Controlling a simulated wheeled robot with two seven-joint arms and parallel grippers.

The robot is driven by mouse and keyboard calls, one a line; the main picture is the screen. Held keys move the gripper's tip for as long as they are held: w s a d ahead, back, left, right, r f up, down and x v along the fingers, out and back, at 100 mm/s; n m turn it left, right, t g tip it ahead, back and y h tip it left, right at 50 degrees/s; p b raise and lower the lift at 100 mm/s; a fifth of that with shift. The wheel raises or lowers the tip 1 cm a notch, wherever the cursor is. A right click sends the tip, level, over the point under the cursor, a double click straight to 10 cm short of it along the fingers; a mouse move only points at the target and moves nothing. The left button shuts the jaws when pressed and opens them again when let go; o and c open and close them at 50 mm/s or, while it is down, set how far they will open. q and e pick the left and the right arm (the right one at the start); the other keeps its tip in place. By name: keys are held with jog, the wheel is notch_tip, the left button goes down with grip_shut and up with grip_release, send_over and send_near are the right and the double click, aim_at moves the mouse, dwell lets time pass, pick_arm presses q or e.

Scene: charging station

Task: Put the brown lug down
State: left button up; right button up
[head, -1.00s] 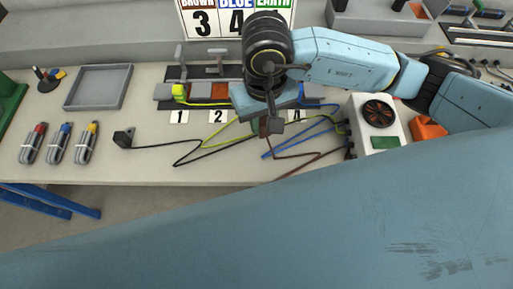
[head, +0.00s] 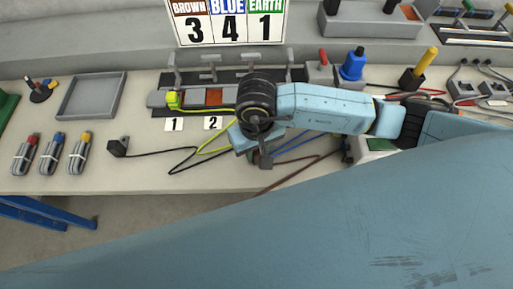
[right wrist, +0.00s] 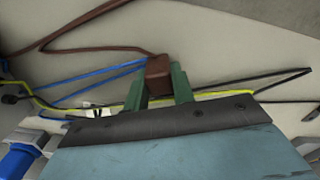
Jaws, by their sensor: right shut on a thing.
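The brown lug (right wrist: 158,76) is a small brown block between the green fingers of my right gripper (right wrist: 159,88) in the right wrist view. The fingers are shut on it, and its brown cable (right wrist: 95,49) trails up and left. In the head view my right gripper (head: 262,152) is over the bench front, among the cables, and its wrist hides the lug. I cannot tell whether the lug touches the bench. My left gripper is not in view.
A terminal block (head: 158,98) behind the gripper has a yellow lug (head: 173,98) at slot 1. A black lug (head: 118,147) lies to the left. The sign (head: 231,27) reads brown 3, blue 4, earth 1. A grey tray (head: 92,96) is at the back left.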

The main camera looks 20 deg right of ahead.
jog(key=shift+f, duration=0.1)
jog(key=o, duration=1)
notch_tip(320, 180, up, 12)
jog(key=shift+r, duration=0.15)
jog(key=shift+s, duration=0.1)
